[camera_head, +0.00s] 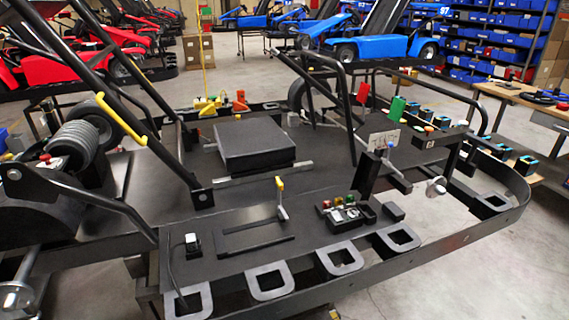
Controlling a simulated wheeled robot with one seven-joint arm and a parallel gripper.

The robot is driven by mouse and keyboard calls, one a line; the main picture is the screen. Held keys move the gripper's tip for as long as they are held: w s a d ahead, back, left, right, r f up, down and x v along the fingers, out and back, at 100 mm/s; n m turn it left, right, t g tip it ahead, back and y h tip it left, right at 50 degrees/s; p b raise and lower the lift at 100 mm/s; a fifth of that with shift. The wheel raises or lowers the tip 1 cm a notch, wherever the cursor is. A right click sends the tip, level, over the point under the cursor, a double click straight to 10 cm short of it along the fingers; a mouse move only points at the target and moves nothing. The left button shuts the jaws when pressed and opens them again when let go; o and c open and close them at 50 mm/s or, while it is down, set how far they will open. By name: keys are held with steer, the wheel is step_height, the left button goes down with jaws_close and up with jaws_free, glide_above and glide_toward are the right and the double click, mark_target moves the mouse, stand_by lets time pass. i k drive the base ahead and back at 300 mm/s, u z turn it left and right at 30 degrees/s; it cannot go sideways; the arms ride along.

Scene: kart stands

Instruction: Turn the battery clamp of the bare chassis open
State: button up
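The bare chassis (130,178) fills the middle of the head view, a black kart frame with a flat floor. A small upright lever with a yellow tip (281,198) stands on it, beside a flat black rectangular frame (243,243). It looks like the battery clamp, but I cannot tell for sure, nor whether it is turned open or closed. A black box (252,140) lies farther back on the floor between pale metal strips. My gripper is not in view.
Black tubes (345,105) rise around the floor. A small black tray (346,214) with coloured caps sits right of the lever. Grey loops (270,281) line the near edge. A workbench (525,98) stands at right; blue karts (375,45) and red karts (60,58) stand behind.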

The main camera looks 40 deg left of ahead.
mark_target(283, 217)
steer(key=u, duration=1.1)
steer(key=i, duration=1)
steer(key=u, duration=0.8)
